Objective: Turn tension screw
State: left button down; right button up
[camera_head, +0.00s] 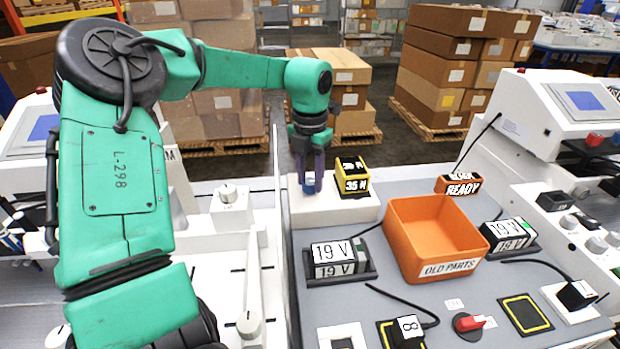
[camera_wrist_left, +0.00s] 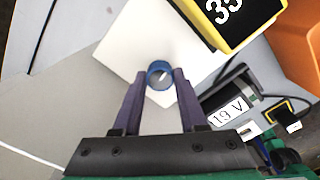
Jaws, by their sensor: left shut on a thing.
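The tension screw is a blue round knob with a pale mark on top. In the left wrist view the tension screw (camera_wrist_left: 159,74) sits on a white block between my two fingertips. In the head view the tension screw (camera_head: 308,187) shows partly under my left gripper (camera_head: 310,180), which points straight down over it. My left gripper (camera_wrist_left: 158,88) is shut on the tension screw. The white block (camera_head: 340,212) also carries a yellow-framed black display (camera_head: 353,178) reading 35 N, to the right of the screw. My right gripper is not in view.
An orange bin (camera_head: 420,240) labelled OLD PARTS stands to the right. A 19 V module (camera_head: 340,262) sits in front of the white block, and another 19 V module (camera_head: 510,236) is right of the bin. An orange READY sign (camera_head: 460,184) stands behind the bin. Black cables cross the grey panel.

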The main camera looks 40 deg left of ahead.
aim_at(310, 181)
pick_arm(q)
jog(key=shift+r, duration=0.1)
jog(key=shift+c, duration=2.2)
grip_release()
notch_tip(310, 181, up, 14)
jog(key=shift+r, duration=0.25)
